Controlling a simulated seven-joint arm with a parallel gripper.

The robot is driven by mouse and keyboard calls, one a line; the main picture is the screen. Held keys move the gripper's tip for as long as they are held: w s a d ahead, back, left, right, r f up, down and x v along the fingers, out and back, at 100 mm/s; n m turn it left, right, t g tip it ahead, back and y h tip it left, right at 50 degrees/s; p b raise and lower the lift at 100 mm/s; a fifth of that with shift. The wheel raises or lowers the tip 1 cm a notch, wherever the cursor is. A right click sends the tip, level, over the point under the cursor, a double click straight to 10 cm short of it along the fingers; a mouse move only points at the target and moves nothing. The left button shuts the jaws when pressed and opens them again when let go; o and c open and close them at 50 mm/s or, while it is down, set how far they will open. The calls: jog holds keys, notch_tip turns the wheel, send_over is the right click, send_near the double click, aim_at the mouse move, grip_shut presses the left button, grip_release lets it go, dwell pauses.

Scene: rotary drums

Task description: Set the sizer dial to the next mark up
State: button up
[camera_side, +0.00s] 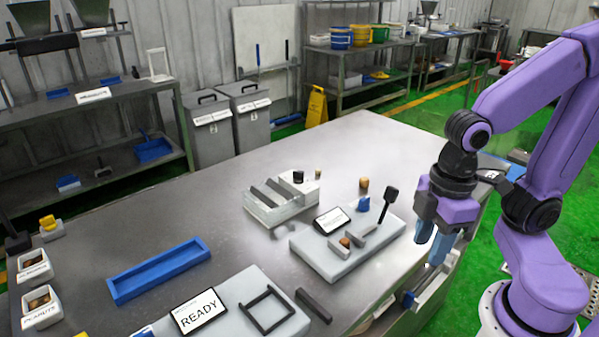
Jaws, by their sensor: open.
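My gripper (433,238) has blue fingertips and hangs at the right edge of the table, pointing down. Its fingers are apart with nothing seen between them. To its left, a pale grey plate (322,262) carries a tilted dark-edged label (332,220), a black-topped lever (388,203), a blue knob-like part (363,204) and a grey bar. Behind it stands a pale block (270,213) with grey slats and a black knob (298,177). I cannot tell for certain which part is the sizer dial, and no dial marks are readable. My gripper touches none of these parts.
A blue tray (160,272) lies at the left. A front plate (235,290) holds a READY sign (200,311) and a black square frame (267,309). White bins (38,307) stand at the far left. The table's back right is mostly clear.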

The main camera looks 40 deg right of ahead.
jog(key=w+a+r+m+y, duration=0.1)
jog(key=w+a+r+m, duration=0.15)
jog(key=w, duration=0.95)
notch_tip(320, 180, up, 2)
jog(key=m+t, duration=0.4)
send_over(300, 171)
jog(key=s+d, duration=0.3)
jog(key=s, duration=0.3)
jog(key=shift+y, duration=0.3)
jog(key=x, duration=1.7)
jog(key=shift+s+f, duration=0.1)
jog(key=shift+s, duration=0.05)
jog(key=shift+d, duration=0.1)
grip_shut()
